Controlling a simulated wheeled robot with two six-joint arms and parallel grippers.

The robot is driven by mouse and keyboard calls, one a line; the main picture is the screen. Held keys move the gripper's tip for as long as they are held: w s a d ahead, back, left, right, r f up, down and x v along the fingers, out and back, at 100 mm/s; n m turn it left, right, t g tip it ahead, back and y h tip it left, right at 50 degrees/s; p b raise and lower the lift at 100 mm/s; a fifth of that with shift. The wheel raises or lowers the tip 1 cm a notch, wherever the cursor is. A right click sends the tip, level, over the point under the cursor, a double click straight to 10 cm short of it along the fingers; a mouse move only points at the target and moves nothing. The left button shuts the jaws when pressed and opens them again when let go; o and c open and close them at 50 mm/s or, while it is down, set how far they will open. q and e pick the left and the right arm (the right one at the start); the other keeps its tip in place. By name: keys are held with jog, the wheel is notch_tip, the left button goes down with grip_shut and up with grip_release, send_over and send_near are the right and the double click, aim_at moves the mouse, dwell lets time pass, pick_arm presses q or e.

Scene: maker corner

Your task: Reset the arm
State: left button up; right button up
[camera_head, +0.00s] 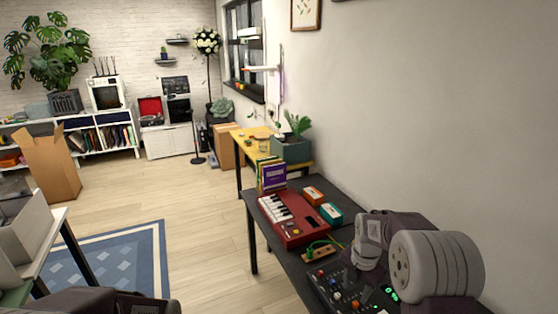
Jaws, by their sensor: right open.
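My right arm comes in at the lower right, with a big pale ribbed joint in front. My right gripper (364,262) is over the dark table, beside a black control box with knobs and green lit digits (345,292). It is open; its fingers are small and partly hidden by my own arm, and I see nothing held. I cannot tell whether it touches the box. Only a dark part of my left arm shows at the bottom left edge; my left gripper is out of view.
On the dark table (345,232) are a red keyboard (294,220), a green-wired board (319,252), orange (314,195) and teal (331,213) boxes and upright books (271,175). A yellow table (246,142) stands behind. The wall is close on the right; floor is open centre-left.

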jog(key=s+a+m, duration=0.3)
jog(key=s+m, duration=0.6)
jog(key=m, duration=0.4)
jog(key=s+a+f+m, duration=0.1)
jog(key=s+a+m, duration=0.2)
jog(key=s+m, duration=0.7)
jog(key=m, duration=0.2)
jog(key=shift+a+m+y, duration=0.2)
jog(key=shift+m+y, duration=0.1)
jog(key=shift+m, duration=0.1)
